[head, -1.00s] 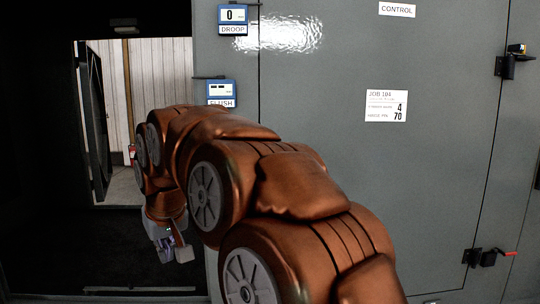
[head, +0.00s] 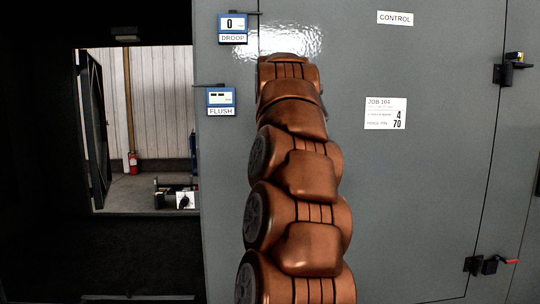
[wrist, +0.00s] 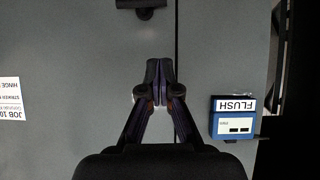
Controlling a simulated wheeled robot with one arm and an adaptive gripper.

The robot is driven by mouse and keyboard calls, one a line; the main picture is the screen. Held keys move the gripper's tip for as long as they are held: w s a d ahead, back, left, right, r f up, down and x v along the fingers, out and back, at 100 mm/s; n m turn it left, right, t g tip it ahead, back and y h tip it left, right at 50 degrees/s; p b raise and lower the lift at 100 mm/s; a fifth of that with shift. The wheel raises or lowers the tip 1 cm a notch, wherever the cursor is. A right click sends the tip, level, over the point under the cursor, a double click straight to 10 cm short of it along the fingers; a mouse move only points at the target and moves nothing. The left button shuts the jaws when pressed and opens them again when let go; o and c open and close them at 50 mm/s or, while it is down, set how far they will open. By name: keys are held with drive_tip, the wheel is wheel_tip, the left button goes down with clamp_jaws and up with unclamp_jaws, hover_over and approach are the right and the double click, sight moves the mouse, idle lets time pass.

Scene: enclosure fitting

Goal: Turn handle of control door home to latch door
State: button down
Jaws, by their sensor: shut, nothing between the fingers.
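The control door (head: 430,160) is the large grey panel with a CONTROL label (head: 395,18) in the head view. Its left edge runs along a thin dark seam, partly hidden by my arm. My gripper (wrist: 160,68) is shut and empty in the wrist view, its fingertips just left of the seam. A dark fitting, which looks like the handle (wrist: 145,10), shows at the top edge of the wrist view, partly cut off and apart from the fingertips. In the head view my arm hides my gripper and any handle; how far the handle is turned cannot be told.
A blue FLUSH gauge (head: 221,100) hangs left of the seam, and it shows inverted in the wrist view (wrist: 234,118). A DROOP gauge (head: 232,28) is above it. Hinges (head: 512,70) sit at the door's right, with a red-tipped lever (head: 508,261) lower down. A dark doorway opens left.

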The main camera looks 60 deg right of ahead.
drive_tip(key=s+a+f+p+x, duration=0.1)
drive_tip(key=f+p+x, duration=0.1)
drive_tip(key=x, duration=1)
drive_tip(key=shift+f+p, duration=0.3)
drive_tip(key=shift+p, duration=0.55)
drive_tip(key=shift+w, duration=0.1)
